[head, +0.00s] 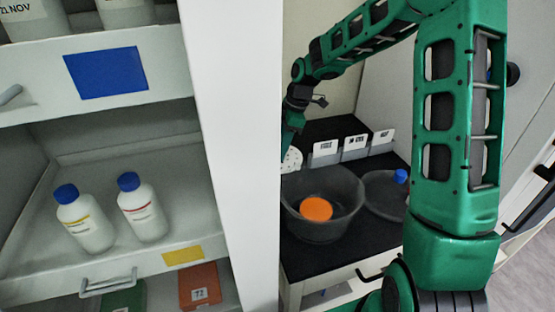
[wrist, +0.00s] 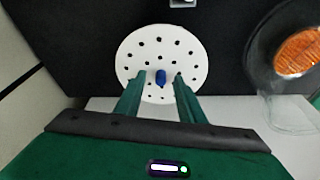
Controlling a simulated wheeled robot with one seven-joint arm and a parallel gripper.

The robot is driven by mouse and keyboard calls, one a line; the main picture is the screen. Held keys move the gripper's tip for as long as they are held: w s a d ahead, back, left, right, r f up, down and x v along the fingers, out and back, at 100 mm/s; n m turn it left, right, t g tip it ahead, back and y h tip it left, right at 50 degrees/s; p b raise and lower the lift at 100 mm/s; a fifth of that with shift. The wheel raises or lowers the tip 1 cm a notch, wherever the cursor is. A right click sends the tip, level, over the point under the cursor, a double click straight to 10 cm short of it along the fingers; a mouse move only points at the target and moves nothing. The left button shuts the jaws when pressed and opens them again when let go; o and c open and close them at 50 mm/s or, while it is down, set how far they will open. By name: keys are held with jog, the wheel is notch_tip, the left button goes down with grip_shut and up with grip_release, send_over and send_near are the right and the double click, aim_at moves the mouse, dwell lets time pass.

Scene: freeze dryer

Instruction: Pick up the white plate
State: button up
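The white plate (wrist: 150,48) is a round disc with several dark holes and a blue knob (wrist: 160,78) near its middle. It lies on the black surface in the wrist view. In the head view only a small part of the plate (head: 291,160) shows past the edge of the white cabinet. My gripper (wrist: 160,80) is open, with its two green fingers apart on either side of the blue knob. Whether the fingers touch the plate or knob cannot be told. In the head view the fingers are hidden behind the cabinet's edge.
A dark bowl (head: 345,190) with an orange disc (head: 316,209) stands right of the plate on the black-topped counter (head: 325,259). Labelled cards (head: 355,148) stand behind. A white cabinet panel (head: 240,150) stands at left.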

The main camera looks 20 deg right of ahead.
grip_shut()
